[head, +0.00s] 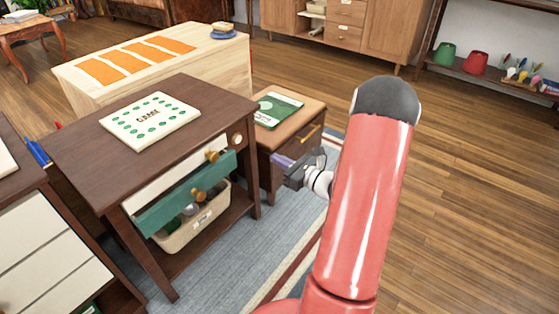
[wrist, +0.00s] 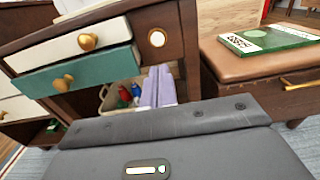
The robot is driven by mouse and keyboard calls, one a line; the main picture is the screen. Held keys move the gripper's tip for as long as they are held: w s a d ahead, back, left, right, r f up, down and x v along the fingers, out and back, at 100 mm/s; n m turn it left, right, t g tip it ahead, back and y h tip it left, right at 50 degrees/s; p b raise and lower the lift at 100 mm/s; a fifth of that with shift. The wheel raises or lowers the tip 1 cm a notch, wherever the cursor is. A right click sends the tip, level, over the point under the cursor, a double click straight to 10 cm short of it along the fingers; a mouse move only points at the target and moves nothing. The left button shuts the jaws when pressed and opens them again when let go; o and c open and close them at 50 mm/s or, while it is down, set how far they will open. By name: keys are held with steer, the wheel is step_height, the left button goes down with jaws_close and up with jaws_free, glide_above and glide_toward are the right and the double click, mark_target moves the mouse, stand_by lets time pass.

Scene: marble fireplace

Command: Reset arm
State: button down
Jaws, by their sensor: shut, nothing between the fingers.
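My red arm (head: 362,200) rises in the right half of the head view, with a dark rounded elbow at its top. My gripper (head: 282,162) is beyond it, to the right of the dark wooden table (head: 95,131). Its lavender fingers point toward the table and also show side by side in the wrist view (wrist: 158,86). They are together and empty. The grey gripper body fills the bottom of the wrist view. My gripper looks apart from the table and its drawers; part of my arm is hidden behind the red link.
The teal drawer (head: 170,208) juts out below a cream drawer (head: 160,190). A basket (head: 195,220) sits on the shelf below. A low brown cabinet (head: 305,110) with a green book (head: 276,108) stands close behind the gripper. Wooden floor (head: 470,200) is clear to the right.

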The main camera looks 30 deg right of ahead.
steer(key=shift+a, duration=0.1)
steer(key=s+a+r+n+g+y, duration=0.25)
steer(key=a+n+g, duration=0.2)
steer(key=a, duration=0.25)
steer(key=s+a+r+n+g+y, duration=0.1)
steer(key=s+a+r+n+g, duration=0.25)
steer(key=a+n, duration=0.3)
steer(key=s+a+r+n+g+y, duration=0.25)
steer(key=a+n+g, duration=0.2)
steer(key=a, duration=0.35)
steer(key=s+a+r+n+g+h, duration=0.2)
steer(key=s+a+n+g+h, duration=0.1)
steer(key=s+n+h, duration=0.45)
steer(key=s+d+r+n+t+h, duration=0.4)
steer(key=s+r+n, duration=0.1)
steer(key=s+n, duration=0.3)
steer(key=shift+r+n+h, duration=0.35)
steer(key=shift+r+n, duration=0.05)
steer(key=shift+n, duration=0.1)
